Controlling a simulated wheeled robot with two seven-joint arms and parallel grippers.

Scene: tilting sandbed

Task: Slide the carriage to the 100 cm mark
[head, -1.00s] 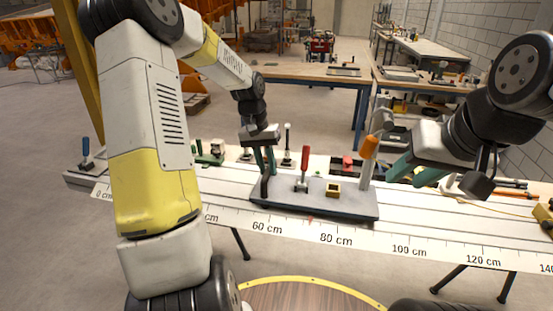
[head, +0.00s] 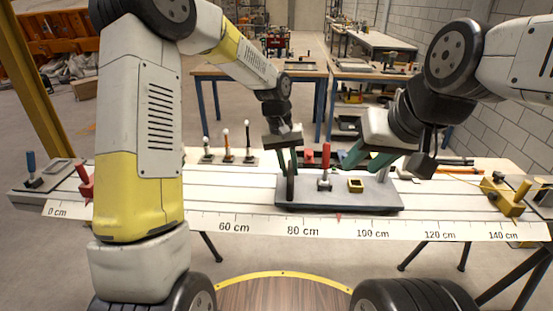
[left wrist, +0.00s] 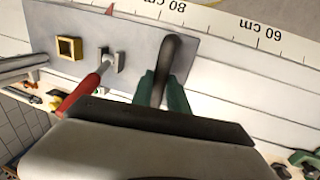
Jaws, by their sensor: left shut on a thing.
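The carriage (head: 340,204) is a grey plate on the white rail. It also shows in the left wrist view (left wrist: 120,30). Its red pointer (head: 338,217) stands about midway between the 80 cm and 100 cm marks on the scale (head: 335,231). My left gripper (head: 288,164) is shut on the dark upright handle (head: 290,186) at the carriage's left end; the handle (left wrist: 173,60) sits between the green fingers in the left wrist view. My right gripper (head: 362,160) looks open, over the carriage's right part, and partly hides the post there.
A red-handled clamp (head: 325,165) and a small yellow box (head: 355,185) ride on the carriage. A yellow block (head: 507,196) sits on the rail near 140 cm. The rail between it and the carriage looks clear. Several small stands (head: 227,148) are behind the rail.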

